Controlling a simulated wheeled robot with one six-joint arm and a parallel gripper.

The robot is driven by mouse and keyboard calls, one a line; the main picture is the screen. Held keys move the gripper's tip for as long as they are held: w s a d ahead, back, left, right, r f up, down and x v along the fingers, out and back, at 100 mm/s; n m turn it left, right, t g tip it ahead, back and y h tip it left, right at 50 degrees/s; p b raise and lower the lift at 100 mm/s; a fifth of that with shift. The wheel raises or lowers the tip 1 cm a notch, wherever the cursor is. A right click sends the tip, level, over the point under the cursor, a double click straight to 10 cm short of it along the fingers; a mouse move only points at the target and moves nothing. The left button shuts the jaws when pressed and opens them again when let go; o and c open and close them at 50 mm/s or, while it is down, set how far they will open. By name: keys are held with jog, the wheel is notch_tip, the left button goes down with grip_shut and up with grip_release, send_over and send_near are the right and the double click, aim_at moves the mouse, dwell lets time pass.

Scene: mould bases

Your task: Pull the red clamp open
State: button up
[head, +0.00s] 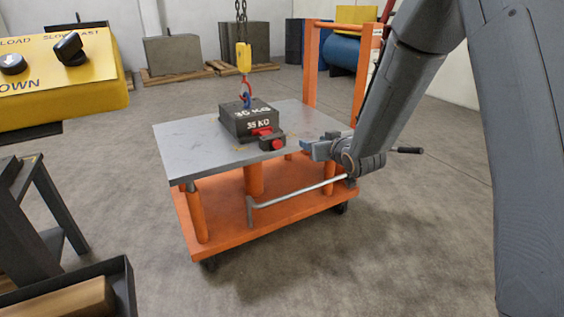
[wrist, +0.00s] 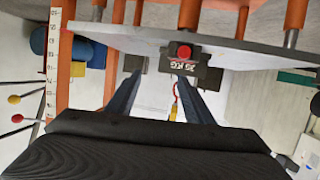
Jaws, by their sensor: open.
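The red clamp (head: 262,131) sits low on the front of a dark grey block (head: 241,117) marked with white weight lettering. A dark piece with a red round end (head: 275,143) sticks out beside it. In the wrist view a red round part (wrist: 184,52) shows at the block's lettered face (wrist: 179,68). My gripper (head: 308,147) is open and empty at the right edge of the table, to the right of the clamp and apart from it. In the wrist view my gripper's fingers (wrist: 167,74) are spread, with the block beyond them.
The block stands on the grey tabletop (head: 190,145) of an orange wheeled cart (head: 240,232). A yellow hoist hook (head: 244,57) on a chain hangs over it, joined by red and blue links. A yellow control box (head: 60,75) is at the left. The left tabletop is clear.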

aim_at(278, 144)
jog(key=shift+w+a+f+n+t+y+b, duration=0.35)
jog(key=shift+w+a+f+y+b, duration=0.4)
jog(key=shift+w+a+f+b, duration=0.95)
jog(key=shift+w+a+f+n+t+y+b, duration=0.3)
jog(key=shift+w+a+f+y+b, duration=0.6)
jog(key=shift+w+a+b, duration=1.45)
jog(key=shift+w+a+f+n+t+y+b, duration=0.35)
jog(key=shift+w+a+f+y+b, duration=0.2)
jog(key=shift+w+a+f+b, duration=1.2)
jog(key=shift+w+r+b, duration=0.15)
jog(key=shift+r+b, duration=0.15)
jog(key=shift+b, duration=0.1)
grip_shut()
